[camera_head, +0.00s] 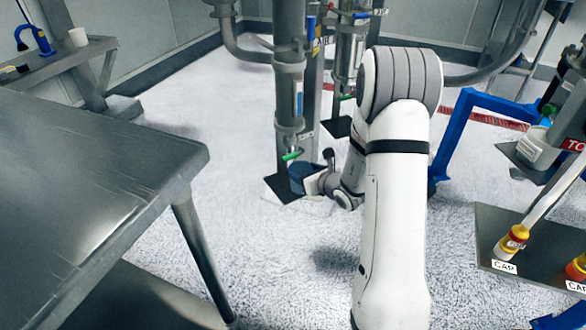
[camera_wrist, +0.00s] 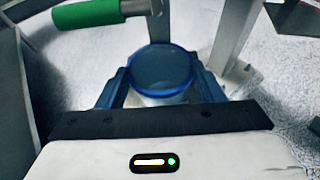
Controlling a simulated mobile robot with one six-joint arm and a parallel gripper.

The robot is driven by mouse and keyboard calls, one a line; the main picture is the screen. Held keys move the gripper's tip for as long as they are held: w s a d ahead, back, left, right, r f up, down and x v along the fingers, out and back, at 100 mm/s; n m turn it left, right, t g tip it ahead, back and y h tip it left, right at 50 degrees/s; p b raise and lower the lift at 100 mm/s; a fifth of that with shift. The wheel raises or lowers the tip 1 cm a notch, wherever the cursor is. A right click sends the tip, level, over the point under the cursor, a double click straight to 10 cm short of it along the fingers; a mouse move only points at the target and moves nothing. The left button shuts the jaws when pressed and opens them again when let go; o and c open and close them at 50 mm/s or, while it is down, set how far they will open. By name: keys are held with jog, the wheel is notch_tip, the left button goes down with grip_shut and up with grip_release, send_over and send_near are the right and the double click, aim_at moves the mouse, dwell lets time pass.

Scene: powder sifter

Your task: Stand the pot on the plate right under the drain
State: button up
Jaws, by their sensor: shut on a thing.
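The pot (camera_head: 299,176) is dark blue in the head view and stands low beneath the left drain pipe (camera_head: 289,100), over the dark plate (camera_head: 279,189). In the wrist view the pot (camera_wrist: 162,70) has a blue rim and sits upright between the two blue fingers. My gripper (camera_head: 311,182) is shut on the pot from the right; it also shows in the wrist view (camera_wrist: 160,88). The drain's green handle (camera_head: 291,156) is just above the pot. I cannot tell whether the pot's bottom touches the plate.
A second pipe (camera_head: 347,55) stands behind with its own dark plate (camera_head: 337,127). A steel table (camera_head: 80,150) fills the left. A blue frame (camera_head: 485,100) and a shelf with yellow bottles (camera_head: 512,240) are at the right. Bare floor (camera_head: 270,260) lies in front.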

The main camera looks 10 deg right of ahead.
aim_at(295, 165)
jog(key=w, duration=0.1)
jog(key=w+a, duration=0.1)
jog(key=shift+w, duration=0.3)
jog(key=shift+b+x, duration=0.85)
jog(key=shift+x, duration=1.05)
jog(key=shift+f, duration=0.2)
jog(key=o, duration=1.3)
jog(key=shift+r, duration=0.1)
jog(key=shift+o, duration=0.2)
jog(key=shift+r, duration=0.1)
